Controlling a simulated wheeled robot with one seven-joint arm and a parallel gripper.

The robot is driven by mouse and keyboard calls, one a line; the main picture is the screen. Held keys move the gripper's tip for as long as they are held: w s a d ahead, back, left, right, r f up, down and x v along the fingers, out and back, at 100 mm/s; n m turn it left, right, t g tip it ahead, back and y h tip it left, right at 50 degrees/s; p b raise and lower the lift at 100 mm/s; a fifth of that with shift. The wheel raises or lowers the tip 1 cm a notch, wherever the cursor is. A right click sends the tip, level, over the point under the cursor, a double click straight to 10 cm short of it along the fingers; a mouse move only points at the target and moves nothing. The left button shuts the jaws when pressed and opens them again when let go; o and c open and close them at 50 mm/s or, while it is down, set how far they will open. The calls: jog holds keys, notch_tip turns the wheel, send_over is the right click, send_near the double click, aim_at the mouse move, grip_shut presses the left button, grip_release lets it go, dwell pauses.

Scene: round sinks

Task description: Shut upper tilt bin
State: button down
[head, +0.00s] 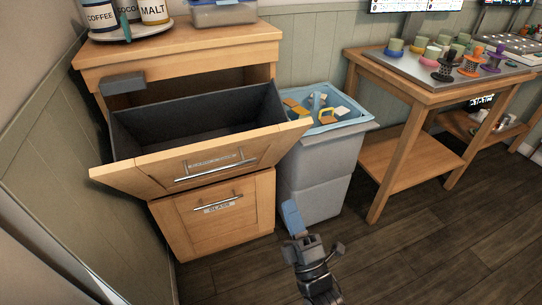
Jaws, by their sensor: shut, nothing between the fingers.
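The upper tilt bin (212,160) is tilted open at the top of a wooden cabinet (180,56). Its light wood front leans outward, with a bar handle and a label, and its dark grey inside looks empty. The lower tilt bin (222,218) is shut, with its own bar handle and label. My gripper (291,216) is low at the bottom middle, to the right of the cabinet front and in front of the grey bin. It is shut and empty, apart from the upper bin front.
A grey bin (318,175) with a blue rim and filled with items stands right of the cabinet. A wooden table (392,88) with cups and spools is farther right. Canisters (154,10) stand on the cabinet top. Dark floor (420,245) is clear at the lower right.

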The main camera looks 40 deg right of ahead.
aim_at(267, 138)
jog(key=shift+n, duration=0.3)
jog(key=p+x, duration=0.2)
jog(key=x, duration=1.3)
jog(key=shift+w+d, duration=0.1)
jog(key=shift+d, duration=0.1)
jog(key=shift+p, duration=0.3)
jog(key=shift+w+d+r+p, duration=0.1)
jog(key=shift+w+r+p, duration=0.2)
jog(key=shift+w+r, duration=0.1)
jog(key=w+d+r+g+p, duration=0.2)
jog(key=w+r+p, duration=0.1)
jog(key=w, duration=0.6)
jog(key=w+d+r+g+y+p, duration=0.1)
jog(key=w+d+r+g+p, duration=0.2)
jog(key=w, duration=0.7)
jog(key=shift+r+p, duration=0.75)
jog(key=shift+p, duration=0.2)
jog(key=shift+d, duration=0.1)
